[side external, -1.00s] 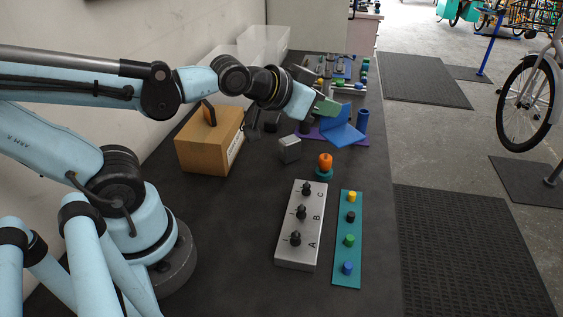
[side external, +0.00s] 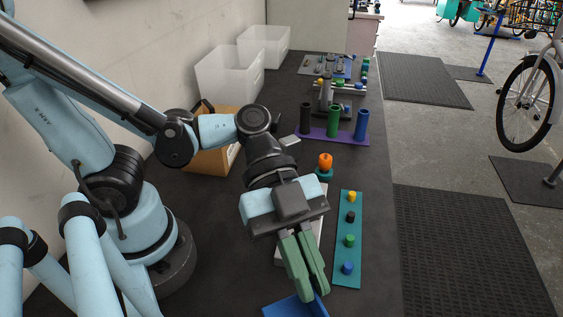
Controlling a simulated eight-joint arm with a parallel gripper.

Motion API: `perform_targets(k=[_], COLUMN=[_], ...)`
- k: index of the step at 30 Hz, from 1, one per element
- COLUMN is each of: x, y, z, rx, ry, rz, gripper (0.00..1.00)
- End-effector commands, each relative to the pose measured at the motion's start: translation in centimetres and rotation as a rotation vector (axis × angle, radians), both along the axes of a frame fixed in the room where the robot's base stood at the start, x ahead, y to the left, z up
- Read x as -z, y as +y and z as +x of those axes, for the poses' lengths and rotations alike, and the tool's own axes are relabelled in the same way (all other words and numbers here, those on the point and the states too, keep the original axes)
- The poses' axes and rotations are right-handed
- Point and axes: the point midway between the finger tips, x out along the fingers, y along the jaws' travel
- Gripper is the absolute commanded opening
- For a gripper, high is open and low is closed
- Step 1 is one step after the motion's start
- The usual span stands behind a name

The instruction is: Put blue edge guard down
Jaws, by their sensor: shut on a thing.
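The blue edge guard (side external: 285,308) is at the bottom edge of the side view, where part of it is cut off by the frame. My gripper (side external: 314,294), with green fingers pointing down, is shut on it at the guard's upper part. I cannot tell whether the guard touches the table (side external: 222,250) or is above it.
A grey block with black knobs is mostly hidden behind my gripper. Beside it lies a teal strip (side external: 347,222) with coloured pegs.

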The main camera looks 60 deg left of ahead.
Motion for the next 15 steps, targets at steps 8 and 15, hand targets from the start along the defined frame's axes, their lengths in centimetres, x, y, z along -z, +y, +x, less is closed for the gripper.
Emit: perform_targets(k=[8, 15], x=[-0.6, 0.6], y=[-0.7, -0.1], z=[-3.2, -1.3], rx=[0.225, 0.226], ry=[0.0, 0.0], rz=[0.002, 0.003], gripper=[0.0, 0.0])
